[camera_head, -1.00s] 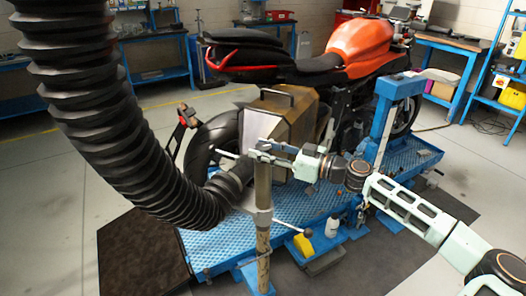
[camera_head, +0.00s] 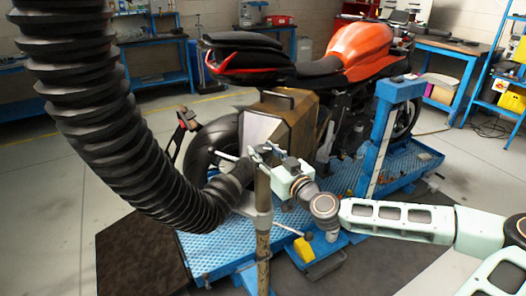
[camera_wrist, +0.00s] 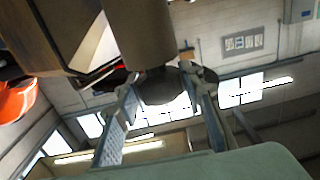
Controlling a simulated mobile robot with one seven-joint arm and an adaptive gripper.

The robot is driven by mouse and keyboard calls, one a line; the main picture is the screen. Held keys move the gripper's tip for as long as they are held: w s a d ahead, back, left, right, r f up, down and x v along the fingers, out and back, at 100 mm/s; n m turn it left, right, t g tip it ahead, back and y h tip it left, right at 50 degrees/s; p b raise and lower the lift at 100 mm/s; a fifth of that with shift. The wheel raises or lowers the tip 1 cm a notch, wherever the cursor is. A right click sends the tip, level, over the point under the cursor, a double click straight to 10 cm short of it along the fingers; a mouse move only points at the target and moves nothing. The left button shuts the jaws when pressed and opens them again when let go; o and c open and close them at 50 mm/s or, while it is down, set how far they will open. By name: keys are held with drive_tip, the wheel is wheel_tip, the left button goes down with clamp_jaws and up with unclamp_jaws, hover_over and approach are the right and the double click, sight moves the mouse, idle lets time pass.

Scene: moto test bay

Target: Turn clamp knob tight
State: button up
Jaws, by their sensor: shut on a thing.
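The clamp knob (camera_wrist: 166,88) is a dark rounded piece between my fingertips in the wrist view, just below a thick brown-grey post (camera_wrist: 146,30). My gripper (camera_wrist: 163,82) is shut on the knob, one finger at each side. In the head view my gripper (camera_head: 266,152) is at the top of the upright stand post (camera_head: 263,190), where the knob is too small and covered to make out. The black ribbed exhaust hose (camera_head: 105,110) curves down and ends at the stand, left of my gripper.
An orange and black motorcycle (camera_head: 355,50) stands on a blue lift platform (camera_head: 215,250) behind the stand. A metal box (camera_head: 275,118) is close behind my gripper. A blue upright (camera_head: 385,130) rises at right. A yellow block (camera_head: 303,249) lies low in front.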

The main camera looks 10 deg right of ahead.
drive_tip(key=shift+a+m+t+h+b, duration=0.1)
drive_tip(key=shift+m+t+h+b, duration=0.2)
drive_tip(key=shift+m+h, duration=0.75)
drive_tip(key=shift+a+m+t+h+b, duration=0.15)
drive_tip(key=shift+m+h+b, duration=0.3)
drive_tip(key=shift+h, duration=1.1)
drive_tip(key=m+h+b, duration=0.2)
drive_tip(key=h+b, duration=0.1)
drive_tip(key=m+g+h+b, duration=0.1)
drive_tip(key=m+h+b, duration=0.1)
drive_tip(key=m+h, duration=0.1)
drive_tip(key=shift+d+f+h+b, duration=0.1)
drive_tip(key=shift+h+b, duration=0.3)
drive_tip(key=shift+h, duration=0.3)
drive_tip(key=shift+m+g+h+b, duration=0.75)
drive_tip(key=shift+m+g+h, duration=0.2)
drive_tip(key=shift+m+h, duration=0.4)
drive_tip(key=shift+d+m+g+h+b, duration=0.1)
drive_tip(key=shift+m+g+h+b, duration=0.25)
drive_tip(key=shift+m+g+h, duration=0.95)
drive_tip(key=shift+h, duration=0.45)
drive_tip(key=o, duration=1.2)
drive_tip(key=shift+d, duration=0.1)
drive_tip(key=shift+c, duration=0.2)
